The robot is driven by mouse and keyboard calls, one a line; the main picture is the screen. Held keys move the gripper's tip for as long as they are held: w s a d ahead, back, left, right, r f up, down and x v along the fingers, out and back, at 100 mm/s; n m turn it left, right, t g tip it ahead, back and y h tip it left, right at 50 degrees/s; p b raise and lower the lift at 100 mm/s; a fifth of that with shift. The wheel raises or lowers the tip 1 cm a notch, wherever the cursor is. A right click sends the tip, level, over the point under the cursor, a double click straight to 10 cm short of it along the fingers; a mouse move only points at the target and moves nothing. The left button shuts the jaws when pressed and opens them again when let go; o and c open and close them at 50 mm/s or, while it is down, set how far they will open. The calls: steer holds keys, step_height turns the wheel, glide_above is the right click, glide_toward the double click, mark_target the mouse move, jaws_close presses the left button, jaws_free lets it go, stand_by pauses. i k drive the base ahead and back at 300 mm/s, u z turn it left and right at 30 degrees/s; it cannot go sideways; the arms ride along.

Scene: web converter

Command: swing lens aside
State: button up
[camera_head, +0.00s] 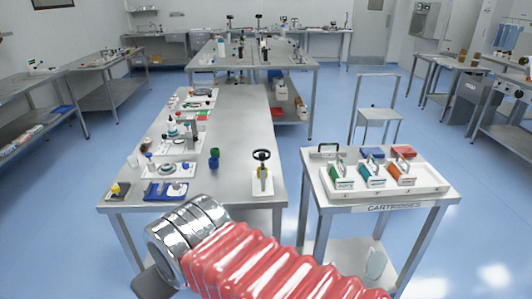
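A black ring (262,155), which looks like a lens in a round frame, stands near the right front edge of the near steel table. It sits above a small yellow part (263,172) on a white base plate (263,188). The ring appears to be over the yellow part; the glass is too small to make out. My arm, with red bellows and a chrome joint, crosses the bottom of the view in front of the table.
The near steel table (235,130) also holds a blue tray (155,191), a green-and-blue object (214,158) and several devices along its left side. A cartridge stand (432,193) with handled cartridges is to the right. Blue floor (292,225) separates them.

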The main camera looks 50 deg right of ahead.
mark_target(263, 157)
steer(key=u, duration=0.05)
steer(key=i, duration=0.95)
steer(key=z, duration=0.1)
